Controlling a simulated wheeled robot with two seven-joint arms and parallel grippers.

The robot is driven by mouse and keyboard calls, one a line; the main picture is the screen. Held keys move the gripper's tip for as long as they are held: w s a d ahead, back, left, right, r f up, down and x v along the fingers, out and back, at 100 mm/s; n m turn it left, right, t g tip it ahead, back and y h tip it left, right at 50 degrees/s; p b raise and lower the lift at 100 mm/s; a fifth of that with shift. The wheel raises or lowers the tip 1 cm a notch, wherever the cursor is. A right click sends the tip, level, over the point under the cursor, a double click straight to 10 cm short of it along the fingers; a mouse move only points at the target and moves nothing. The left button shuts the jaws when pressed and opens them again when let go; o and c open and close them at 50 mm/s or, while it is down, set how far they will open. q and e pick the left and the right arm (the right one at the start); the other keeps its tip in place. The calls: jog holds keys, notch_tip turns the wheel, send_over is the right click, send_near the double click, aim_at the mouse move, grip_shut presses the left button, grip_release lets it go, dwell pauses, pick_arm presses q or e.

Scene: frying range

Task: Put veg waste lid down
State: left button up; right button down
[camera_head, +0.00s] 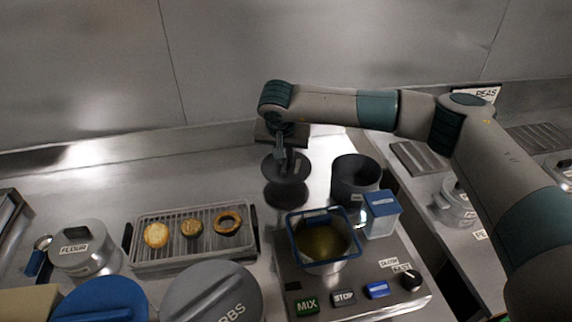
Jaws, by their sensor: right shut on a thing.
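My right gripper (284,155) is shut on the dark round lid (288,175), which it holds roughly level over the steel counter at the back. A dark round patch lies just below the lid on the counter; I cannot tell whether it is a shadow or reflection. A dark open container (357,182), apparently the veg waste bin, stands just right of the lid. Its label is too small to read. My left gripper is not in view.
A wire tray (180,262) with several browned pieces lies on the left. A fryer with a blue-rimmed basket (291,243) and a blue-lidded clear box (380,222) stand in front. A flour pot (82,249) is at far left. Counter behind the tray is clear.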

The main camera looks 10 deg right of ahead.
aim_at(285, 163)
dwell(0.3)
notch_tip(285, 163, down, 3)
jog(key=shift+f+p, duration=0.2)
jog(key=shift+p, duration=0.85)
jog(key=shift+d+f, duration=0.1)
jog(key=shift+f, duration=0.15)
jog(key=shift+f, duration=0.25)
jog(key=c, duration=1.8)
grip_release()
jog(key=shift+o, duration=0.2)
jog(key=shift+r, duration=0.15)
